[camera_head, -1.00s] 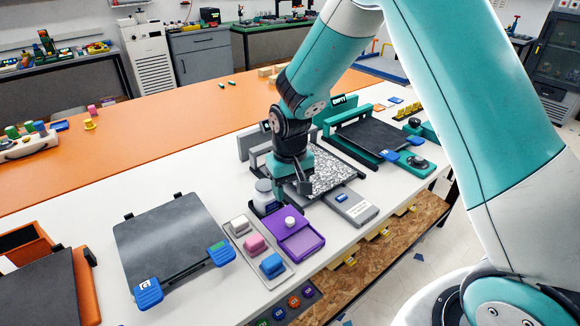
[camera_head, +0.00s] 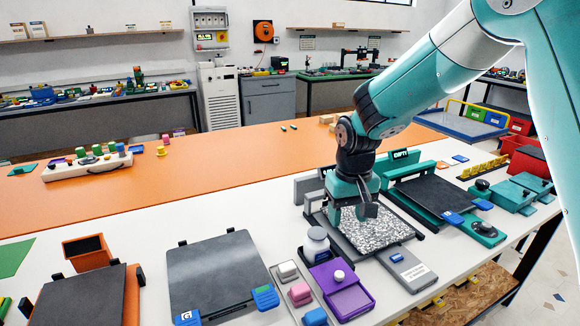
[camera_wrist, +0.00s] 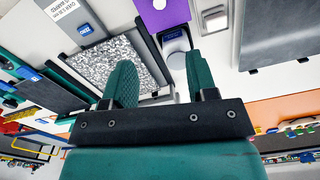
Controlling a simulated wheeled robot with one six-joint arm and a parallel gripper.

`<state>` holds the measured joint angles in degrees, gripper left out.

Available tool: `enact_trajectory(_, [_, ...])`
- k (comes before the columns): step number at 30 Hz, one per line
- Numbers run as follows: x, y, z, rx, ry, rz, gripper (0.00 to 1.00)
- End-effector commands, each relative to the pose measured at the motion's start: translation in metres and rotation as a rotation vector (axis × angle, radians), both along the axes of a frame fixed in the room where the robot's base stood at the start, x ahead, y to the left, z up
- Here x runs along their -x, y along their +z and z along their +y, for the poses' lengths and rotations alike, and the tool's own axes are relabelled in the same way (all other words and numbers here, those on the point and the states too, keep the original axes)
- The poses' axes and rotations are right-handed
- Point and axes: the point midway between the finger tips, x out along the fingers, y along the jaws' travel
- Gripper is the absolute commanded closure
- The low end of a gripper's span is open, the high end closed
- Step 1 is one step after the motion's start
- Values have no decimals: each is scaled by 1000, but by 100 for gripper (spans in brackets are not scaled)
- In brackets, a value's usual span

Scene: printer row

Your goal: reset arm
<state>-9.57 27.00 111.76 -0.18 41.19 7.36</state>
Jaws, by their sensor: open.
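The speckled plate also shows in the wrist view (camera_wrist: 105,62), beside the left finger. My arm reaches in from the upper right of the head view.
A dark plate (camera_head: 215,272) lies left, another (camera_head: 432,195) right. The orange table strip (camera_head: 230,168) behind is mostly clear.

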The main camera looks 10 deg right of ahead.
Motion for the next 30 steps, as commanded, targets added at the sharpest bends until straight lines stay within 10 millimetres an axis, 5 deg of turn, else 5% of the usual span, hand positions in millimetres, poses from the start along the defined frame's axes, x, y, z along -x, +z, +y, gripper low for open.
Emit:
enact_trajectory(5, [33,32,17,-60,87,-22,47])
enact_trajectory(12, [148,91,56,-227,354,-71,47])
enact_trajectory(18, [225,107,71,-323,521,-98,47])
enact_trajectory(22, [246,109,74,-349,567,-105,47])
enact_trajectory(30, [248,109,75,-352,572,-105,47])
